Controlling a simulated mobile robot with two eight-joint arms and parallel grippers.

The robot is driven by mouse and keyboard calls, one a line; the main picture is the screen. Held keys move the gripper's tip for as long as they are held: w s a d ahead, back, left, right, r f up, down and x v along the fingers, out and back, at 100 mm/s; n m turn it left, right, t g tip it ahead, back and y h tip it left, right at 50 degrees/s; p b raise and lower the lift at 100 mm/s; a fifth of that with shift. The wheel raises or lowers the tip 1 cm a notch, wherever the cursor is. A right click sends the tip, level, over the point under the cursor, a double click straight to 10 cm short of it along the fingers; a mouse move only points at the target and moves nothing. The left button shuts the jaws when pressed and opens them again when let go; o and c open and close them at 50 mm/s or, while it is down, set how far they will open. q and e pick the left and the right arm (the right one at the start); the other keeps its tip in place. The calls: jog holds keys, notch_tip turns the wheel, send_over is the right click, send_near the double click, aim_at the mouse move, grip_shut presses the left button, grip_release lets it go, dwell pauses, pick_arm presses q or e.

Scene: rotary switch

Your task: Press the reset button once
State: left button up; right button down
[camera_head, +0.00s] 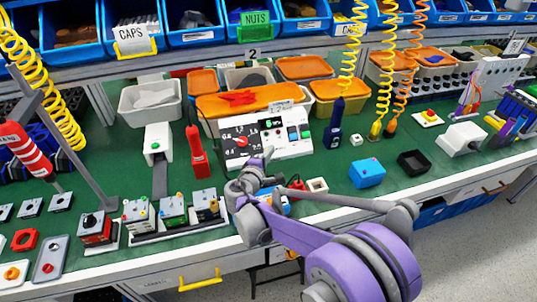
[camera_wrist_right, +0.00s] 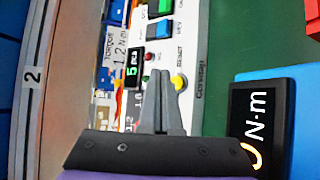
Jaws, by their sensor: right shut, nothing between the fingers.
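The white control panel (camera_head: 293,147) stands on the green bench in the head view, with a dial, a small green display and coloured buttons. In the right wrist view the panel (camera_wrist_right: 196,60) appears turned sideways, and the yellow button (camera_wrist_right: 179,82) sits beside the word RESET. My right gripper (camera_wrist_right: 159,75) is shut and empty. Its fingertips appear just beside the yellow button in that view; I cannot tell whether they touch the panel. In the head view my right gripper (camera_head: 266,155) is in front of the panel's lower edge, and I cannot make out the yellow button there. My left gripper is not in view.
A blue box with a black N·m display (camera_wrist_right: 256,122) is close to the right gripper in the wrist view. A red tool (camera_head: 197,152) and a dark blue tool (camera_head: 334,125) stand on either side of the panel. An orange bin (camera_head: 225,105) is behind it.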

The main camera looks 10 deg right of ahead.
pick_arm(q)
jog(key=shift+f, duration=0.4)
pick_arm(e)
jog(key=shift+w+f, duration=0.65)
pick_arm(q)
jog(key=shift+b, duration=0.3)
dwell(1.0)
pick_arm(e)
jog(key=shift+w+f, duration=0.25)
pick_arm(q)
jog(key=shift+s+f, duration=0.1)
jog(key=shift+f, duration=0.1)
